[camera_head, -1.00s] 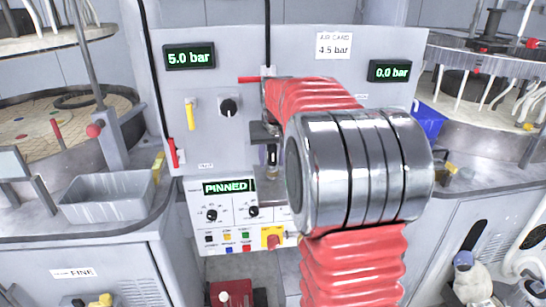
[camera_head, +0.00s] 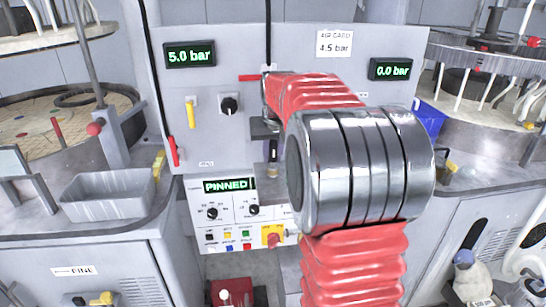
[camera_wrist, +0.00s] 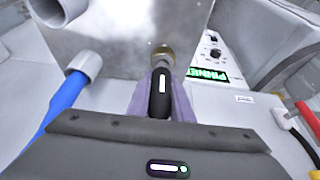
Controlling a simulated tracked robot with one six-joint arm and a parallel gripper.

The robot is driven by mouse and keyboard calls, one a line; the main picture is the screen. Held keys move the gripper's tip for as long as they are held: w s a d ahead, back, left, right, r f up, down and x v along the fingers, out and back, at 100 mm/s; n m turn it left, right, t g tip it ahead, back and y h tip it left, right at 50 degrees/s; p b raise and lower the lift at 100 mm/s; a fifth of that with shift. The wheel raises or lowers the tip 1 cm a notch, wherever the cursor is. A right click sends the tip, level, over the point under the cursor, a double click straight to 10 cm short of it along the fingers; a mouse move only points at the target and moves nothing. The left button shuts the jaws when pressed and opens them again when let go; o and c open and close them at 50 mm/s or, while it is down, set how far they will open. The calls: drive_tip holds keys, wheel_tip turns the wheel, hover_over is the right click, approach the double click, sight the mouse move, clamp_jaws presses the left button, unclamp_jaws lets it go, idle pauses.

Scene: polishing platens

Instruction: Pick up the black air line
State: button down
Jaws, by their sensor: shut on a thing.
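The black air line (camera_wrist: 160,98) shows in the wrist view as a black piece with a white mark and a brass-coloured end (camera_wrist: 163,56). It sits between the pale purple fingers of my gripper (camera_wrist: 161,105), which is shut on it. In the head view my gripper (camera_head: 272,150) is small and partly behind my red-sleeved arm, in front of the grey panel. The dark held piece points down there. The rest of the line is hidden.
The grey panel (camera_head: 222,140) has pressure displays, a yellow lever (camera_head: 190,113) and knobs. A control box (camera_head: 230,214) reads PINNED below. A blue hose (camera_wrist: 52,115) with a grey end lies left in the wrist view. A grey bin (camera_head: 106,207) stands left.

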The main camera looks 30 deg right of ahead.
sight(272, 145)
drive_tip(key=shift+r, duration=1.55)
drive_tip(key=s+a, duration=0.4)
drive_tip(key=s, duration=0.4)
drive_tip(key=s+a, duration=0.3)
drive_tip(key=s, duration=0.5)
drive_tip(key=shift+a+f, duration=0.15)
drive_tip(key=shift+a, duration=0.25)
